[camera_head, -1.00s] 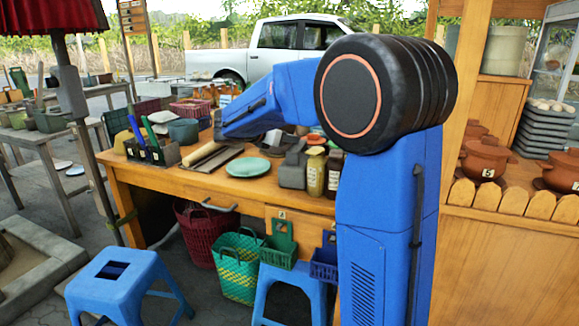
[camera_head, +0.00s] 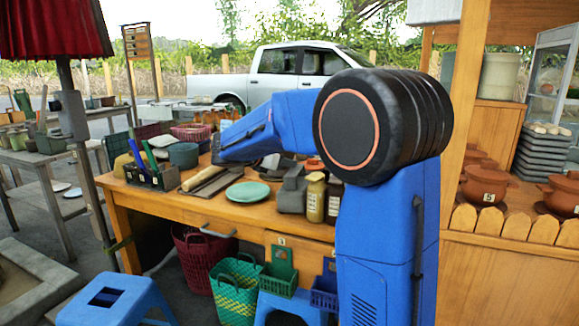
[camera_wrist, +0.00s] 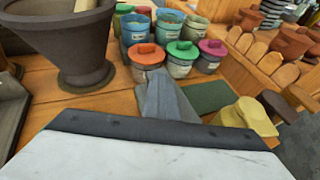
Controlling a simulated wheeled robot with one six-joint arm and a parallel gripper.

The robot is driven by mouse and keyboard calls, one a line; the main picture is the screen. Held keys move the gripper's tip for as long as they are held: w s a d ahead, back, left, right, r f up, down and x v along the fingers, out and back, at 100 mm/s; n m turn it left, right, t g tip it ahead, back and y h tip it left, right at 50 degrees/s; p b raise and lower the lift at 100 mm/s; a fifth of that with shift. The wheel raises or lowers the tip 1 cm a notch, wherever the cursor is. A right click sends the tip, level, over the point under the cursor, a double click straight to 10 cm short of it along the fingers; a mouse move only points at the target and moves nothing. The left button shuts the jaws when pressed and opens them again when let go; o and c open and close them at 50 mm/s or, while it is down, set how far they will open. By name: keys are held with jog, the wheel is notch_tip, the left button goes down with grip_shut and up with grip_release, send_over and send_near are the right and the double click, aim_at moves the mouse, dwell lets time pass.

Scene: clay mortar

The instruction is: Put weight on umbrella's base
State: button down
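The umbrella's red canopy (camera_head: 55,28) is at the upper left in the head view. Its thin grey pole (camera_head: 88,190) runs down beside the left end of the wooden table. The foot of the pole is cut off or hidden, so I cannot make out the base. I cannot identify the weight for sure; a grey blocky object (camera_head: 292,192) stands on the table. My gripper (camera_head: 219,152) is above the table's back part, partly hidden by my arm. The wrist view shows a pale, dark-edged part across the bottom, and the fingers' state is unclear.
The wooden table (camera_head: 150,203) holds a green plate (camera_head: 248,192), jars and a tool box. A blue stool (camera_head: 125,292) and baskets (camera_head: 235,278) stand in front. A dark mortar (camera_wrist: 75,45) and lidded pots (camera_wrist: 180,60) show in the wrist view.

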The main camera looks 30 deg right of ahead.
notch_tip(320, 180, up, 15)
jog(key=shift+w+d, duration=0.15)
dwell(0.5)
jog(key=shift+f, duration=0.1)
jog(key=c, duration=0.5)
grip_release()
